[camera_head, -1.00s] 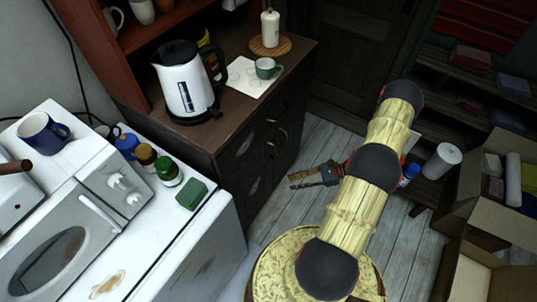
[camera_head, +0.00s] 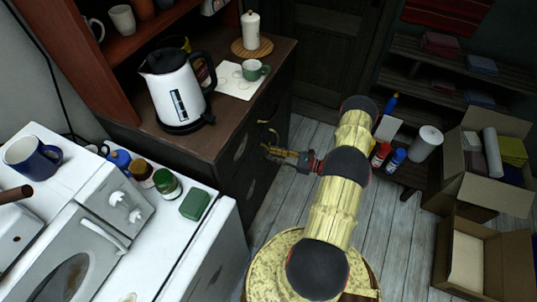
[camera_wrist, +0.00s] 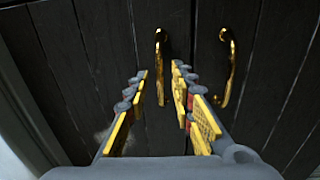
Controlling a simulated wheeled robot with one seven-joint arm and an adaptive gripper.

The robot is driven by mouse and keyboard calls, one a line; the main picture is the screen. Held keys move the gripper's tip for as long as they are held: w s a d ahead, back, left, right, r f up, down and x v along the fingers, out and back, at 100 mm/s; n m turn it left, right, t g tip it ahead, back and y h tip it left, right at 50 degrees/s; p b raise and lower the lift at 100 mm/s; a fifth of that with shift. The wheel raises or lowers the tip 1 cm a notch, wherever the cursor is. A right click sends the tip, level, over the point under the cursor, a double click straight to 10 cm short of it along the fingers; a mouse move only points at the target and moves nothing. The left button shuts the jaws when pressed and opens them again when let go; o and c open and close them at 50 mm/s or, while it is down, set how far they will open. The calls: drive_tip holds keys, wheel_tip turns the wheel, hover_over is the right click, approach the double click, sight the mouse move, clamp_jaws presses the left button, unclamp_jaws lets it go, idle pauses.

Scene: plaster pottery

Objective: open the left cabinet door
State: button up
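The dark cabinet's left door (camera_wrist: 95,50) fills the left of the wrist view and is closed. Its brass handle (camera_wrist: 160,52) stands upright near the middle seam. The right door's brass handle (camera_wrist: 229,65) is to its right. My gripper (camera_wrist: 160,82) is open and empty, facing the doors. The left handle appears in the gap between its fingertips; I cannot tell whether they touch it or how far around it they reach. In the head view my gripper (camera_head: 272,153) is close to the cabinet front (camera_head: 237,178) and hides the left handle.
A kettle (camera_head: 173,92), a green cup (camera_head: 253,70) and a white bottle (camera_head: 251,30) stand on the cabinet top. A white stove (camera_head: 215,245) is at the left. Cardboard boxes (camera_head: 483,270) are at the right. The floor (camera_head: 388,220) before the cabinet shows bare boards.

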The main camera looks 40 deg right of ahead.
drive_tip(key=shift+x, duration=1.45)
drive_tip(key=shift+c, duration=0.7)
drive_tip(key=c, duration=0.4)
clamp_jaws()
